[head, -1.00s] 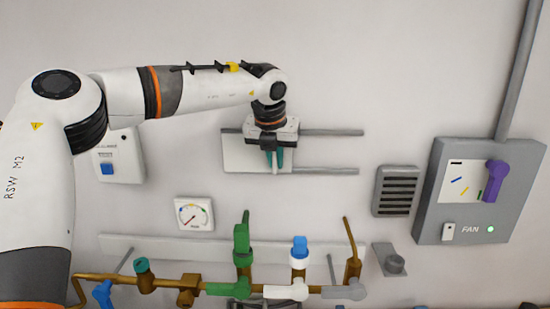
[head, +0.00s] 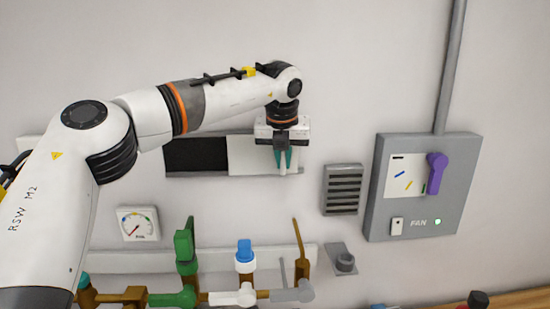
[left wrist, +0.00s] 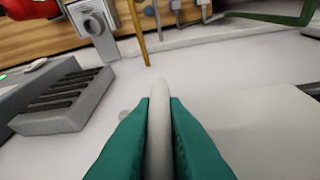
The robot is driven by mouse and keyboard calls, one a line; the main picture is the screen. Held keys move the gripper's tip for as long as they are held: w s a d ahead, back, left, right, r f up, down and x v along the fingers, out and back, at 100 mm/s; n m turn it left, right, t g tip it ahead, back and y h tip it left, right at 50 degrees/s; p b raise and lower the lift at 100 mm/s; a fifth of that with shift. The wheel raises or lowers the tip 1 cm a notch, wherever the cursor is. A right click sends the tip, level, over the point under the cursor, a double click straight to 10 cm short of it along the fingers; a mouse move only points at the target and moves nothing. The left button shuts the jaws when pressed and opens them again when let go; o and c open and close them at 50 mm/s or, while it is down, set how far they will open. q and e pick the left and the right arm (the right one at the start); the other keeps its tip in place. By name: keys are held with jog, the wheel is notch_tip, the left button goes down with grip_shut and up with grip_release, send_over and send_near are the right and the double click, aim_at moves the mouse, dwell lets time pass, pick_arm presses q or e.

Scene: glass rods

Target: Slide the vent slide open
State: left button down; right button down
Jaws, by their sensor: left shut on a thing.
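The vent slide (head: 255,155) is a pale flat panel on the wall in the head view. It stands to the right of a dark rectangular opening (head: 196,156), which is uncovered. My left gripper (head: 283,160) reaches down to the panel's right part. In the left wrist view its teal fingers (left wrist: 160,108) are shut on an upright light grey handle (left wrist: 158,135) of the slide. The handle is mostly hidden by the fingers in the head view. My right gripper is in neither view.
A grey louvred vent (head: 343,190) and a grey fan box (head: 420,215) with a purple lever (head: 435,173) are on the wall to the right. A round gauge (head: 138,223) hangs lower left. Pipes with valves, including a green one (head: 185,247), run below.

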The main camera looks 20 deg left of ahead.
pick_arm(q)
jog(key=shift+w+d+r, duration=0.1)
jog(key=shift+w+d, duration=0.05)
jog(key=shift+d, duration=0.05)
jog(key=c, duration=1.5)
grip_release()
jog(key=shift+a, duration=0.1)
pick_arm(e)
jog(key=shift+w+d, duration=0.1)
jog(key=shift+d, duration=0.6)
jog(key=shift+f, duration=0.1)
